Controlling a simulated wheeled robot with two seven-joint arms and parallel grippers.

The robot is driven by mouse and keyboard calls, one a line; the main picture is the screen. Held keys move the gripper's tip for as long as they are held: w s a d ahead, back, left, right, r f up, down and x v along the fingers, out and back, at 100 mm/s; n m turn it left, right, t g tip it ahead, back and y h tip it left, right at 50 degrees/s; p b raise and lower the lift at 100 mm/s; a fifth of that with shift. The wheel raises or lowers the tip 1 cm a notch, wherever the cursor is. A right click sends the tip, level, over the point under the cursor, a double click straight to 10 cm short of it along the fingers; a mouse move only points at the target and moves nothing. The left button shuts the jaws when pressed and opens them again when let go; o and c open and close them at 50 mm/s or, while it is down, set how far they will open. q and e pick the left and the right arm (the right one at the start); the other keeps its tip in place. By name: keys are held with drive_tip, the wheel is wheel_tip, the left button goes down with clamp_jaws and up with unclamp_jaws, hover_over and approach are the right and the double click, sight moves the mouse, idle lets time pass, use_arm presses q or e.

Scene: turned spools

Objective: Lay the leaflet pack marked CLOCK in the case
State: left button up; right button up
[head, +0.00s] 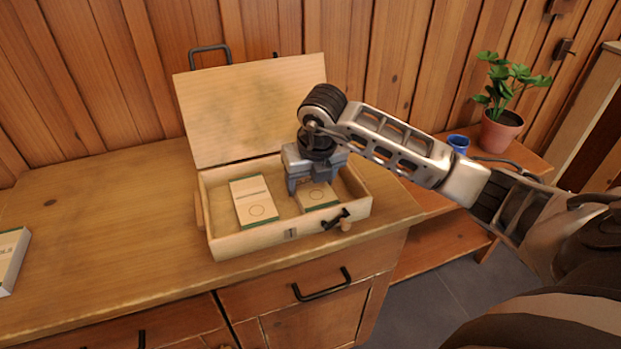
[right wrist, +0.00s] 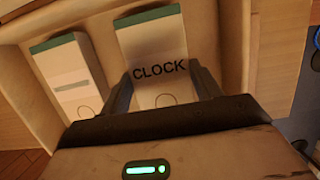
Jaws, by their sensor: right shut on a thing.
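The wooden case (head: 262,239) stands on the cabinet top with its lid (head: 250,112) up. The pack marked CLOCK (right wrist: 158,52) is pale with a green end; in the head view it (head: 318,198) is inside the case, on the right side, partly hidden by my gripper. My right gripper (head: 312,184) reaches down into the case and is shut on this pack, one finger at each side, as the right wrist view (right wrist: 162,82) shows. I cannot tell if the pack touches the case floor. My left gripper is out of view.
Another pale pack (head: 254,203) lies in the left part of the case, apart from the CLOCK pack. A further pack (head: 11,260) lies at the left edge. A potted plant (head: 501,131) and blue cup (head: 458,143) stand right.

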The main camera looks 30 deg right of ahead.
sight(316, 196)
drive_tip(key=shift+f, duration=0.1)
drive_tip(key=o, duration=1.1)
drive_tip(key=shift+c, duration=0.2)
drive_tip(key=v, duration=1.2)
